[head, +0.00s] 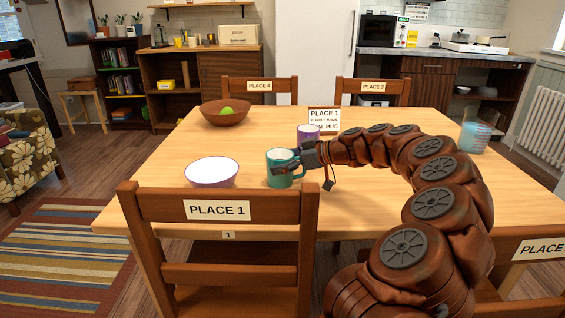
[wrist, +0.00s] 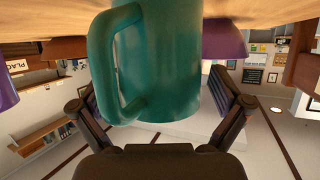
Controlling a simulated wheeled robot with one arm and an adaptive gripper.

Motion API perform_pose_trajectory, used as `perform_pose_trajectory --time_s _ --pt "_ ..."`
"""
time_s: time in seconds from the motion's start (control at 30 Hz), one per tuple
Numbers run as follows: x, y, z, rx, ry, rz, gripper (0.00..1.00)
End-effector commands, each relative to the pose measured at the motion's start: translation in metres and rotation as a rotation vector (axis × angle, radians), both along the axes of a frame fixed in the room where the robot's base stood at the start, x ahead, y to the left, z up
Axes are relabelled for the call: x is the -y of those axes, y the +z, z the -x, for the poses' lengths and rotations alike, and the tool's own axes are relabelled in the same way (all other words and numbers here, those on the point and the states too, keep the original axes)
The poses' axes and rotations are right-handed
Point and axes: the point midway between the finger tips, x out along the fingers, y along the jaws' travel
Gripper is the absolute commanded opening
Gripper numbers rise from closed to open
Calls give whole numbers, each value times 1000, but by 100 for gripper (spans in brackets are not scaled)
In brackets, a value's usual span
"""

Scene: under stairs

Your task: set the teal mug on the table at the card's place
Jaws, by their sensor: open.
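The teal mug (head: 279,176) stands upright on the wooden table (head: 340,205), near the edge by the PLACE 1 chair (head: 225,190). A white-and-purple bowl (head: 211,174) is to its left. My gripper (head: 294,164) reaches in from the right at the mug. In the wrist view, which looks upside down, the teal mug (wrist: 160,60) and its handle fill the middle, and my open fingers (wrist: 158,105) are spread on either side with gaps. The white card (head: 323,116) reads PLACE 1, purple bowl; its last line, ending in mug, is partly hidden.
A purple mug (head: 307,134) stands behind my gripper, before the card. A brown bowl (head: 226,112) with a green item sits at the back left. A cup (head: 474,137) stands at the right. Chairs surround the table.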

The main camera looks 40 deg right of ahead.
Motion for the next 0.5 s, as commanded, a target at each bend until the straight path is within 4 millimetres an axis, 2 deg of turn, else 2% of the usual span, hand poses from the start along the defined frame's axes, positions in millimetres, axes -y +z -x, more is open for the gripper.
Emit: perform_pose_trajectory --time_s 0.23,0.5 --pt "0 6 0 0 1 0 100" --pt "25 23 39 4 -5 0 100"
